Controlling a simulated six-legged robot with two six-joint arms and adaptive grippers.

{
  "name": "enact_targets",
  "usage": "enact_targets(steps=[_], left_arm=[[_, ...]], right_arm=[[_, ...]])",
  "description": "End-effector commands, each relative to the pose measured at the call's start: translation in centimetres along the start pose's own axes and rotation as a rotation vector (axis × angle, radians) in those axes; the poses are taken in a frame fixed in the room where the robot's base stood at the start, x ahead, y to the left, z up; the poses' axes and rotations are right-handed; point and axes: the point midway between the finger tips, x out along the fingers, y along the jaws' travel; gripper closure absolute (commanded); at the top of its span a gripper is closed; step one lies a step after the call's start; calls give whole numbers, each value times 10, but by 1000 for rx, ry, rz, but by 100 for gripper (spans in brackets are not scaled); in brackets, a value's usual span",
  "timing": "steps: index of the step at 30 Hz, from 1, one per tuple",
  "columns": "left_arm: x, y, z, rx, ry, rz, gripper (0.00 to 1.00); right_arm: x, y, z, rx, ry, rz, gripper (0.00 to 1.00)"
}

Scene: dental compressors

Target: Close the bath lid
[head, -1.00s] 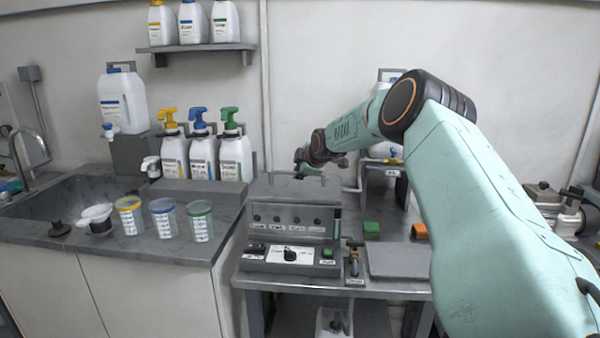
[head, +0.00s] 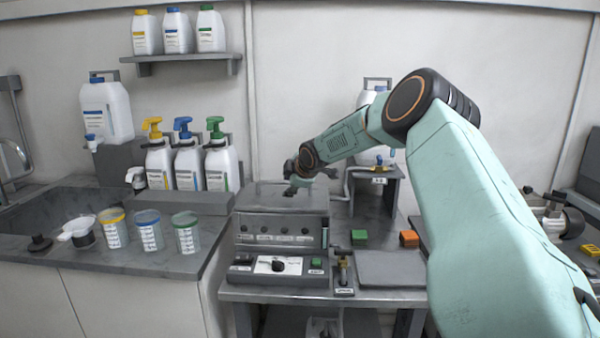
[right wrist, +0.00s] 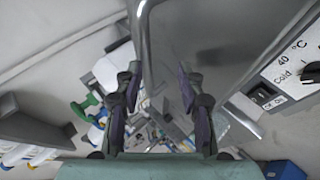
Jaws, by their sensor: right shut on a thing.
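The grey bath unit (head: 276,232), with a row of knobs on its front, stands on the grey bench in the head view. Its grey lid (head: 262,196) shows at the top of the unit; how far it is open I cannot tell. My right gripper (head: 292,188) is at the lid, partly hidden by its own wrist. In the right wrist view, its fingers (right wrist: 160,82) stand apart around a metal bar (right wrist: 146,45) that looks like the lid's handle. A smooth grey surface (right wrist: 215,35), likely the lid, lies beside it. My left gripper is out of view.
A control panel (head: 278,265) with a dial sits at the bath's front. A grey plate (head: 391,269), a green block (head: 359,237) and an orange block (head: 409,238) lie to the right. Pump bottles (head: 189,165) and tinted cups (head: 149,231) stand on the left counter.

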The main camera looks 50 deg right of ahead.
Motion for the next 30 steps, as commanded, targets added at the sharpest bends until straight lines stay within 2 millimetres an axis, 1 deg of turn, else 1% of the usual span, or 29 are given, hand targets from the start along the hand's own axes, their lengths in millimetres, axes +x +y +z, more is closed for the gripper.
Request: enact_targets(steps=[1, 13, 30], left_arm=[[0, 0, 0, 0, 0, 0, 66], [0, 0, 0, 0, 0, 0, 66], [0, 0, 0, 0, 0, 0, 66]], right_arm=[[0, -11, 2, 3, -5, -23, 78], [-27, -4, -1, 0, 2, -7, 78], [-87, 1, -2, 3, 5, 4, 78]])
